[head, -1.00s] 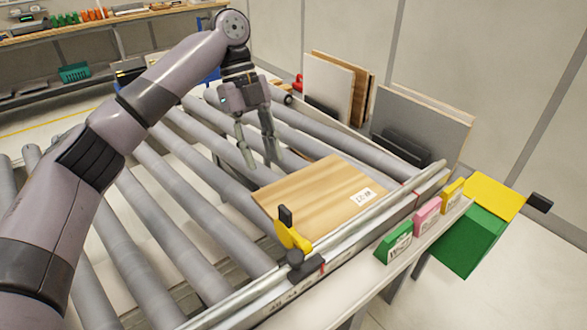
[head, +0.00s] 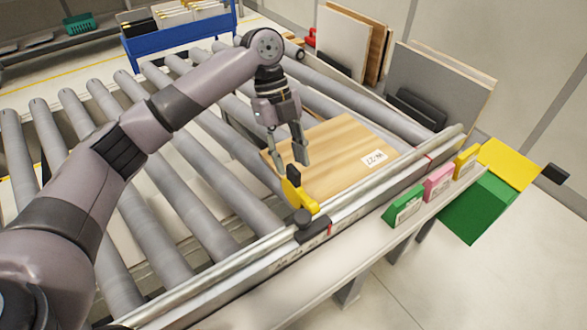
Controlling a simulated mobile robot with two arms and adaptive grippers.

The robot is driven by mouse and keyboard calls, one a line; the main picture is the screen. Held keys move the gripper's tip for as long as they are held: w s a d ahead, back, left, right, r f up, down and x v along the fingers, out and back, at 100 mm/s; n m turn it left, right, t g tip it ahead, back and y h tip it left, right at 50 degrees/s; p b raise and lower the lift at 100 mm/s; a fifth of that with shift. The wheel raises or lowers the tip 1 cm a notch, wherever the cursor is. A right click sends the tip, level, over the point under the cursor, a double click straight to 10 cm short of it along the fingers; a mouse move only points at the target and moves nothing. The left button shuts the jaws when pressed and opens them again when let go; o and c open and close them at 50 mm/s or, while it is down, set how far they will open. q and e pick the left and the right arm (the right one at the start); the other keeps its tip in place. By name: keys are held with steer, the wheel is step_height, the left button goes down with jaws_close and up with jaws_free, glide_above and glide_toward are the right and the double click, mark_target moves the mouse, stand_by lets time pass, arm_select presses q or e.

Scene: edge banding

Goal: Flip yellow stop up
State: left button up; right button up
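The yellow stop (head: 300,194) with a black tip stands tilted up from its black clamp (head: 309,226) on the near rail of the roller table. A wooden board labelled W-27 (head: 338,157) lies flat on the rollers just behind it. My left gripper (head: 291,160) points down over the board's left part, just above and behind the stop's black tip. Its two fingers are apart with nothing seen between them. Whether a finger touches the stop cannot be told. My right gripper is not in view.
Grey rollers (head: 185,202) fill the table. Green, pink and yellow tags (head: 438,184) stand along the near rail, right of the stop. Upright panels (head: 438,85) stand in a rack behind. A blue cart (head: 178,42) is at the back left.

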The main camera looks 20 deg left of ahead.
mark_target(292, 167)
arm_select(q)
steer(key=x, duration=0.3)
steer(key=shift+f, duration=0.1)
steer(key=shift+s+d+f, duration=0.1)
steer(key=shift+d+f, duration=0.05)
steer(key=shift+f, duration=0.1)
steer(key=c, duration=0.3)
jaws_close()
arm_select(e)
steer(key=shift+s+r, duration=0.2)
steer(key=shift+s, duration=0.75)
